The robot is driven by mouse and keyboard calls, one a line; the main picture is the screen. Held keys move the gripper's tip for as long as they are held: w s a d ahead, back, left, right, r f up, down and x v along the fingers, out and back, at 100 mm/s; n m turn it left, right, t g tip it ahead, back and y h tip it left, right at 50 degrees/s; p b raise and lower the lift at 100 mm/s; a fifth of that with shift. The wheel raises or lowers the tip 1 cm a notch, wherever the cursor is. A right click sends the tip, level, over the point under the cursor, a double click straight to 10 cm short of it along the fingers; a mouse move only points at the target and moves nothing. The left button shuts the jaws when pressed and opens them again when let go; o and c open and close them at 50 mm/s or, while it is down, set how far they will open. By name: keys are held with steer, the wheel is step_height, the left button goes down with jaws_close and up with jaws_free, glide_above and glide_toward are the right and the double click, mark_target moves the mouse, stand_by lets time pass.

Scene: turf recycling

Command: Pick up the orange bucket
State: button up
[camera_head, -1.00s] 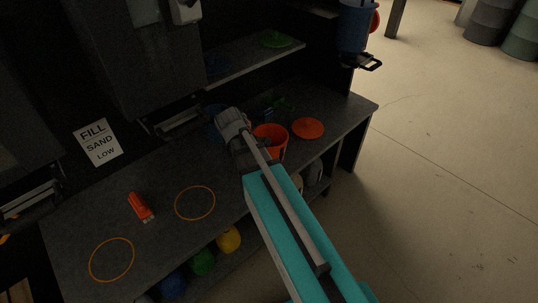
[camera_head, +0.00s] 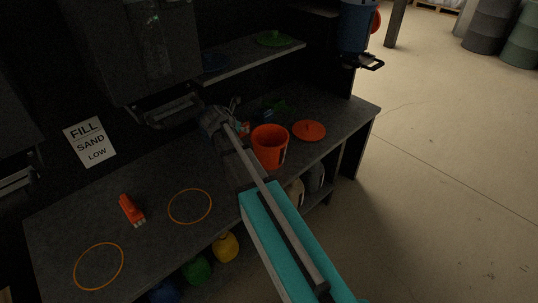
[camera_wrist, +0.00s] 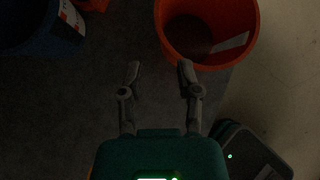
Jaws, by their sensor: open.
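The orange bucket (camera_head: 270,148) stands upright on the dark workbench, just right of my gripper (camera_head: 238,108) in the head view. In the wrist view the bucket (camera_wrist: 205,30) is at the top, right of centre. It is open-topped, with a white label or strip visible inside its wall. My gripper (camera_wrist: 158,70) is open and empty, its two fingers apart, with the right fingertip near the bucket's lower-left rim. Whether that tip touches the rim I cannot tell.
An orange lid (camera_head: 309,131) lies right of the bucket. A blue bucket (camera_wrist: 38,25) is at upper left in the wrist view. An orange tool (camera_head: 131,210) and two orange rings (camera_head: 190,206) lie on the left bench (camera_head: 75,210). A shelf (camera_head: 250,62) hangs behind.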

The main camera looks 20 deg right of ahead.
stand_by(0.4)
steer(key=b, duration=0.5)
glide_toward(258, 135)
steer(key=f, duration=0.1)
steer(key=shift+b+x, duration=0.5)
steer(key=shift+x, duration=0.4)
steer(key=shift+w, duration=0.2)
steer(key=shift+b+x, duration=1.7)
steer(key=shift+x, duration=0.85)
steer(key=shift+d+r, duration=0.2)
steer(key=shift+c, duration=0.2)
jaws_close()
